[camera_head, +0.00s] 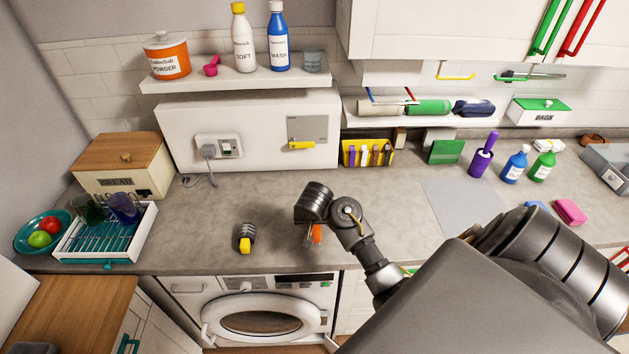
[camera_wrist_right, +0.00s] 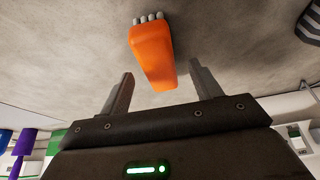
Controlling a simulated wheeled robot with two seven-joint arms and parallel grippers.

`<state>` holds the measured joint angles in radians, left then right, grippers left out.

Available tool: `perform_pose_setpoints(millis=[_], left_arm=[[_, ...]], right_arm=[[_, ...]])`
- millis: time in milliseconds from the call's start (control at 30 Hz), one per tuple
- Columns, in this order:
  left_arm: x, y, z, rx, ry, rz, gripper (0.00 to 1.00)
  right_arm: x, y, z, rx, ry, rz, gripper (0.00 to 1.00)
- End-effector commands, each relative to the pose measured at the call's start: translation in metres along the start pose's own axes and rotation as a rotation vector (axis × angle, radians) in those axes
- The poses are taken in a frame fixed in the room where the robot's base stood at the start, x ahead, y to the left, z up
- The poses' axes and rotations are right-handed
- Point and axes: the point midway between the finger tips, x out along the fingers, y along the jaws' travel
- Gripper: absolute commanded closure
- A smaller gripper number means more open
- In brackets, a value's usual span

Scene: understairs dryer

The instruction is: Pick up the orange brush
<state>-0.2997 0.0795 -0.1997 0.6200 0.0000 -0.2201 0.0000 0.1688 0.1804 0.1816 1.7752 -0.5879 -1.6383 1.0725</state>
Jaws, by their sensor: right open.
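The orange brush (camera_head: 317,233) lies on the grey worktop near its front edge, above the right side of the washing machine. In the head view it is partly hidden by my right gripper (camera_head: 313,238). In the right wrist view the orange brush (camera_wrist_right: 152,55) shows its tapered orange body and pale bristle tufts at the far end. My right gripper (camera_wrist_right: 161,70) is open, with one finger on each side of the brush's near end and visible gaps on both sides. Nothing is held. My left gripper is not in view.
A yellow-and-grey striped item (camera_head: 246,240) lies on the worktop left of the brush. A dish rack (camera_head: 140,232) and bread box (camera_head: 125,165) stand at the left. A yellow caddy (camera_head: 350,155) stands at the back. The worktop around the brush is otherwise clear.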

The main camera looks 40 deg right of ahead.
Motion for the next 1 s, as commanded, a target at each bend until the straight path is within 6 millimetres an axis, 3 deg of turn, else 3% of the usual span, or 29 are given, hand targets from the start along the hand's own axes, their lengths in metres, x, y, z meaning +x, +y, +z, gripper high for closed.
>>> perform_pose_setpoints(millis=[233, 1000], left_arm=[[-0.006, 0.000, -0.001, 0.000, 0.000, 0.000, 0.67], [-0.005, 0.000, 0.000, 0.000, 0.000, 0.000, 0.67]], right_arm=[[0.025, 0.001, 0.000, -0.001, 0.000, 0.002, 0.36], [0.031, 0.000, 0.002, -0.001, 0.000, 0.000, 0.36]])
